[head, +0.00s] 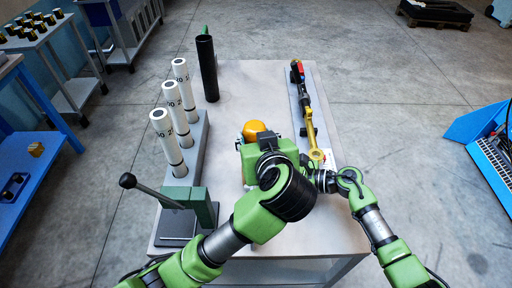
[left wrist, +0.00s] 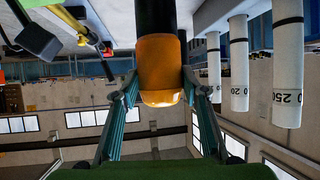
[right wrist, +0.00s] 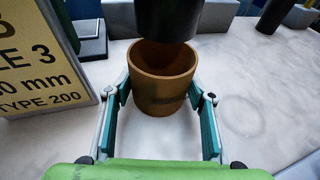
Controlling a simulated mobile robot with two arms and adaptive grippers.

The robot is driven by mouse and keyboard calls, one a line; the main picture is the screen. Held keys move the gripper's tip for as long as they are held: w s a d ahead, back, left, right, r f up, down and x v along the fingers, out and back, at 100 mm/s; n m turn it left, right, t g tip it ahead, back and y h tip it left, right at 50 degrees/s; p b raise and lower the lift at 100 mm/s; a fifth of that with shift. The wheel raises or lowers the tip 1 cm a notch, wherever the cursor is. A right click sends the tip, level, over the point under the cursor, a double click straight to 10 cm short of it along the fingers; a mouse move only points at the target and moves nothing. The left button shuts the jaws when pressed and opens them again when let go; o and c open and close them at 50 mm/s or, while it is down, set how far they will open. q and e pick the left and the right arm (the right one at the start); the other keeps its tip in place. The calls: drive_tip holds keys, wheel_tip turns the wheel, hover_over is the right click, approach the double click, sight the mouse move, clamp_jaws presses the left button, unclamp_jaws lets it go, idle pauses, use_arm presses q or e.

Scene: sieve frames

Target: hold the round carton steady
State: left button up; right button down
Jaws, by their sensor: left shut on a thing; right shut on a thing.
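The round carton (right wrist: 162,85) is brown, open at the top and upright on the pale table in the right wrist view. My right gripper (right wrist: 163,100) is shut around its sides. In the head view my left gripper and arm hide the carton. My left gripper (left wrist: 160,100) is shut on an orange cap (left wrist: 161,70) of a dark cylinder (left wrist: 157,15). The orange top also shows in the head view (head: 254,129). The dark cylinder's lower end (right wrist: 152,20) is above the carton's mouth; I cannot tell whether it touches the rim.
A lettered sign (right wrist: 40,65) stands close left of the carton. White numbered tubes (head: 172,128) stand in a grey rack on the table's left, with a lever press (head: 185,200) in front. A tall black tube (head: 207,68) stands behind. A yellow-handled tool (head: 312,130) lies right.

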use_arm(q)
drive_tip(key=shift+r, duration=0.3)
use_arm(e)
drive_tip(key=shift+f, duration=0.1)
use_arm(q)
drive_tip(key=shift+w+f, duration=0.1)
use_arm(e)
drive_tip(key=c, duration=0.9)
unclamp_jaws()
drive_tip(key=v, duration=1.2)
